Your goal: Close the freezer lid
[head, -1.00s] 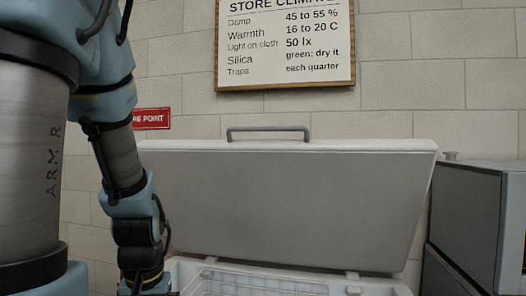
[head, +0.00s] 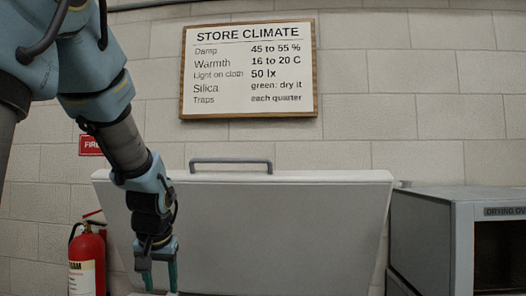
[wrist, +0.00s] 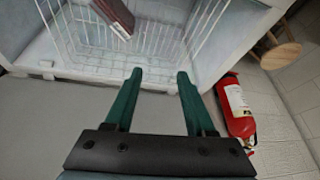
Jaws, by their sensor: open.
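The freezer lid (head: 255,232) stands raised, tilted up against the wall, its grey inner face towards me. Its bar handle (head: 230,161) runs along the top edge. The lid's grey face (wrist: 55,125) also seems to fill the lower left of the wrist view. My gripper (head: 159,279) hangs fingers down in front of the lid's lower left part. Its green fingers (wrist: 159,75) are apart with nothing between them. In the wrist view the open freezer body (wrist: 85,73) lies beyond the fingertips. I cannot tell whether the gripper touches the lid.
A wire basket (wrist: 150,42) in the freezer holds a brown object (wrist: 115,15). A red fire extinguisher (head: 87,262) stands left of the freezer. A grey drying oven (head: 425,235) stands close on the right. A wooden stool (wrist: 275,45) shows in the wrist view.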

